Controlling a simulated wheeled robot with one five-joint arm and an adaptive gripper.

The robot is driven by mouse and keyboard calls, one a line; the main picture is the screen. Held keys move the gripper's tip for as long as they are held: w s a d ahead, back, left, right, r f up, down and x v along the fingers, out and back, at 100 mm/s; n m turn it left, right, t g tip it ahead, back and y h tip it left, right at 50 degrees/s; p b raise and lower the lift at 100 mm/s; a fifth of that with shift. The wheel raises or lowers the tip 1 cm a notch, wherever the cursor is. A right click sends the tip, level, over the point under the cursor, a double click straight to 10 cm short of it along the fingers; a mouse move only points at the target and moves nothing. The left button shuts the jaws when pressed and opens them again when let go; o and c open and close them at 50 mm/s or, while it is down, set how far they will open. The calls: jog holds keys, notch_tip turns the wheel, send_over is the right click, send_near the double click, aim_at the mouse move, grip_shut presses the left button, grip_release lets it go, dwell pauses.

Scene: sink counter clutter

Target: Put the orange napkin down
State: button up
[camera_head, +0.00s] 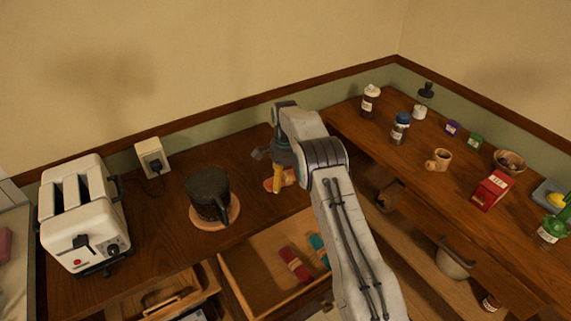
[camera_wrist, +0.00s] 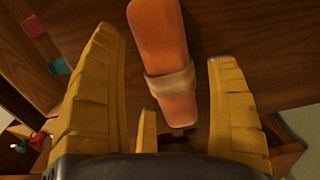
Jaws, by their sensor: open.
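The orange napkin (camera_wrist: 157,40) is rolled, with a tan band (camera_wrist: 170,84) around it. In the wrist view it lies on the dark wooden counter, between and beyond my yellow gripper fingers, apart from both. In the head view the orange napkin (camera_head: 269,184) shows on the counter, partly hidden by a finger. My gripper (camera_head: 276,178) is open above the counter. It also shows in the wrist view (camera_wrist: 172,80), with a clear gap between its fingers.
A dark mug (camera_head: 208,190) stands on a round wooden coaster left of my gripper, and a white toaster (camera_head: 85,225) farther left. An open drawer (camera_head: 240,283) below holds a red rolled napkin (camera_head: 295,264) and a teal one (camera_head: 319,247). The right counter holds jars and a red box (camera_head: 491,190).

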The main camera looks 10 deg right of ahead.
notch_tip(320, 180, up, 11)
jog(key=p, duration=0.1)
notch_tip(320, 180, up, 13)
jog(key=n+t, duration=0.1)
jog(key=n, duration=0.3)
send_over(285, 178)
jog(key=s, duration=0.6)
jog(key=s+r+n+t, duration=0.1)
jog(key=s+r+n, duration=0.15)
jog(key=s, duration=0.25)
jog(key=s+r+n, duration=0.1)
jog(key=s+r, duration=0.2)
jog(key=s, duration=0.3)
jog(key=s+f+n+t, duration=0.1)
jog(key=s+f+n, duration=0.1)
jog(key=s, duration=1)
jog(key=s+f+n+t, duration=0.1)
jog(key=s+f+n, duration=0.2)
jog(key=s, duration=0.8)
jog(key=shift+s+f+n+t, duration=0.3)
jog(key=shift+s+n, duration=0.1)
jog(key=shift+n, duration=0.55)
jog(key=shift+a+r, duration=0.1)
